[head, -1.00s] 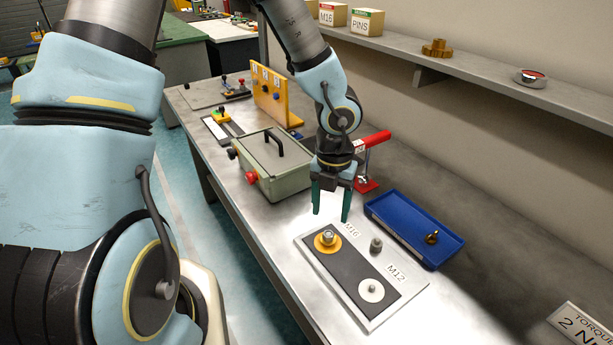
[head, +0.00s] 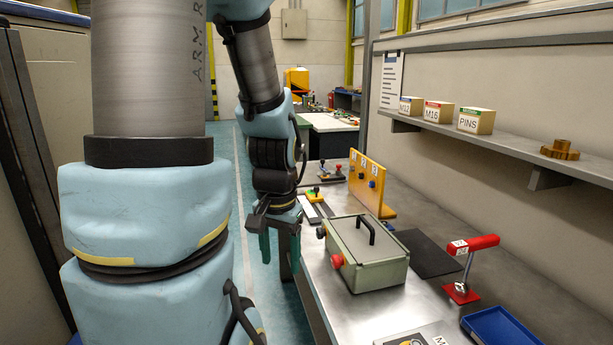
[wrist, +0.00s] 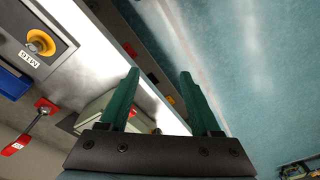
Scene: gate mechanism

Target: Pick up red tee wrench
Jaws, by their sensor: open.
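The red tee wrench (head: 475,244) stands on the bench with its red crossbar on top, a thin shaft below it and a red square foot at the bottom. It also shows in the wrist view (wrist: 14,148) at the lower left, outside the jaws. My gripper (head: 280,248) hangs with its green fingers down beside the bench's left edge, well to the left of the wrench. The fingers (wrist: 159,75) are apart with nothing between them.
A grey-green box (head: 366,262) with a black handle and red button stands between my gripper and the wrench. Behind it is an orange upright panel (head: 370,183). A blue tray (head: 500,328) lies at the lower right. A shelf (head: 530,152) runs along the wall.

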